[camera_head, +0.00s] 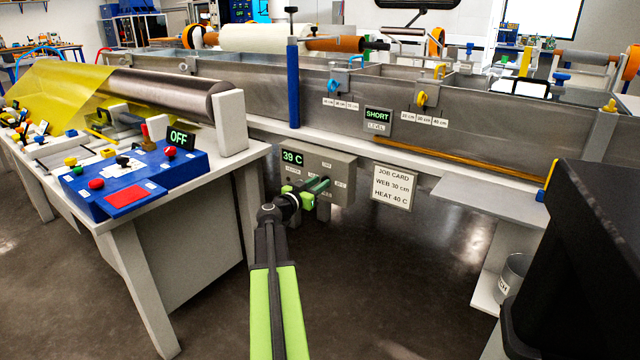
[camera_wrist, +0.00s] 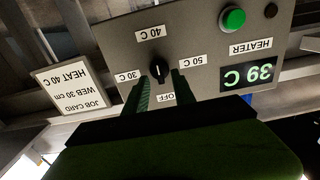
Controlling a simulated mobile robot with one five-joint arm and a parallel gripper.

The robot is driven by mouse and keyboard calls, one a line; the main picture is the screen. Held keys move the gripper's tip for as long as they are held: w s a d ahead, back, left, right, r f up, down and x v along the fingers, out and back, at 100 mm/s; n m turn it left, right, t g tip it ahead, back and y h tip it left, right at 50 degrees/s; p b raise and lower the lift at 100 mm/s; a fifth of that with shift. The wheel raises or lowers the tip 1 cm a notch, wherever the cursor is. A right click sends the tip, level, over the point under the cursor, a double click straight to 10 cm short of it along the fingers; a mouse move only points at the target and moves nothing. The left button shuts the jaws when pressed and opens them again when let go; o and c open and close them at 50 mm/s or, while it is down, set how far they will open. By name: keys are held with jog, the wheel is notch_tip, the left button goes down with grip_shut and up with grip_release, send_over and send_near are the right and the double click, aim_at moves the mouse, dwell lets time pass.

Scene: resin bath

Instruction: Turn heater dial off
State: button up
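The heater panel (camera_head: 345,165) is a grey box on the front of the long metal bath, with a 39 C display (camera_head: 292,157). In the wrist view the panel (camera_wrist: 110,35) appears upside down. Its black heater dial (camera_wrist: 158,70) sits among labels 30 C, 40 C, 50 C and OFF; I cannot clearly tell which its pointer faces. My gripper (camera_wrist: 160,82) is open, its green fingertips on either side of the dial with gaps visible. In the head view my gripper (camera_head: 314,187) reaches the panel front and hides the dial.
A green button (camera_wrist: 232,18) is on the panel. A job card (camera_head: 393,187) reading HEAT 40 C hangs right of it. A table with a blue control box (camera_head: 130,185) stands left. A grey shelf (camera_head: 490,193) and dark block (camera_head: 580,260) are right. Floor between is clear.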

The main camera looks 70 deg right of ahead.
jog(key=shift+s+d, duration=0.1)
jog(key=shift+d, duration=0.2)
grip_shut()
